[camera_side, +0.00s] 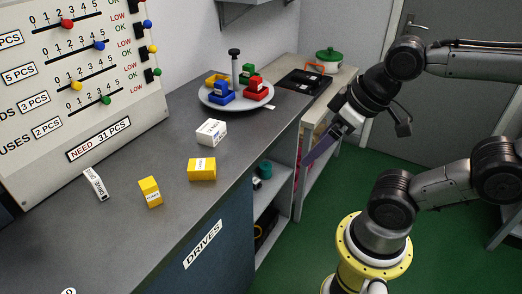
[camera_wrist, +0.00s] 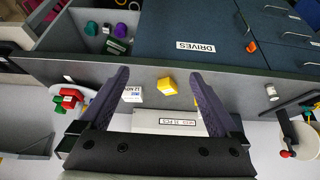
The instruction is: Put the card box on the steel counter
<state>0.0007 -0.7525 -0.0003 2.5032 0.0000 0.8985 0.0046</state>
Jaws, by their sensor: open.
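A white box (camera_side: 210,132) with dark print stands on the grey counter (camera_side: 130,228). Two yellow boxes with white labels stand nearby, one (camera_side: 202,169) near the counter's front edge and one (camera_side: 150,191) further left. I cannot read the small labels well enough to tell which is the card box. My gripper (camera_side: 322,146) is open and empty, apart from the boxes and to the right of the counter. In the wrist view the white box (camera_wrist: 132,94) and a yellow box (camera_wrist: 167,86) show beyond the open fingers of my gripper (camera_wrist: 159,74).
A round grey tray (camera_side: 212,102) with a dark post carries red, blue, green and yellow pieces. A white strip (camera_side: 95,184) lies left. A slider board (camera_side: 100,125) leans at the back. A black tray (camera_side: 303,82) and green pot (camera_side: 329,56) stand at the far end. Open shelves (camera_side: 268,200) are below.

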